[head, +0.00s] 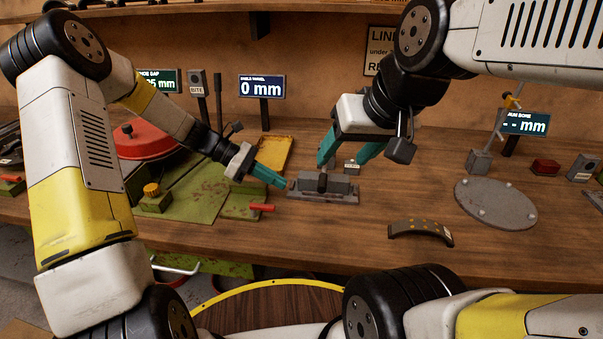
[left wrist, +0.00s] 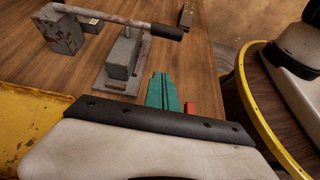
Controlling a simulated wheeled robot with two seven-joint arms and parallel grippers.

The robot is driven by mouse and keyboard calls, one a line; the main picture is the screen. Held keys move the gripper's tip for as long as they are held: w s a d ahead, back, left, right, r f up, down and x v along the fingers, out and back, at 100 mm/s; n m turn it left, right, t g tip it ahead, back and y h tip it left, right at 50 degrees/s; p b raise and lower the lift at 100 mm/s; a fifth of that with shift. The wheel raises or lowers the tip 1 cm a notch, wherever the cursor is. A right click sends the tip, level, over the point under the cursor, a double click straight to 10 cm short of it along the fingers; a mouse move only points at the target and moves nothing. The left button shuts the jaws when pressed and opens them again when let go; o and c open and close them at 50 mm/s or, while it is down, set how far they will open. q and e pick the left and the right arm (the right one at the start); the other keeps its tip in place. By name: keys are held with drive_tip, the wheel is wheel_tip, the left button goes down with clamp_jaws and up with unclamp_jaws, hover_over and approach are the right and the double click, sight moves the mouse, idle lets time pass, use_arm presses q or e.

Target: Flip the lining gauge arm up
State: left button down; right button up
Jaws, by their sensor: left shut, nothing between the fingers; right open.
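A grey block on a flat metal base (head: 300,195) sits mid-bench; it also shows in the left wrist view (left wrist: 122,62). In the left wrist view the gauge arm, a worn metal rod (left wrist: 115,21) with a black grip (left wrist: 167,31), runs level from a rusty block (left wrist: 62,32) across the grey block. In the head view my right gripper mostly hides the rod. My right gripper (head: 346,156) is open, pointing down just above and behind the grey block. My left gripper (head: 285,183) is shut and empty, its tips just left of the base; its fingers also show in the left wrist view (left wrist: 163,92).
A curved brake shoe (head: 420,230) lies in front right, and a round grey plate (head: 495,203) further right. A green fixture (head: 195,195) with a red disc (head: 145,140) and a yellow tray (head: 272,154) stand left. A small labelled block (head: 352,166) is behind the gauge.

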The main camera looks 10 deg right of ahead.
use_arm(q)
drive_tip(key=x, duration=1)
drive_tip(key=r, duration=0.3)
drive_tip(key=shift+s+d, duration=0.1)
drive_tip(key=shift+d, duration=0.2)
drive_tip(key=shift+d+r, duration=0.1)
drive_tip(key=shift+r, duration=0.25)
drive_tip(key=shift+r, duration=0.1)
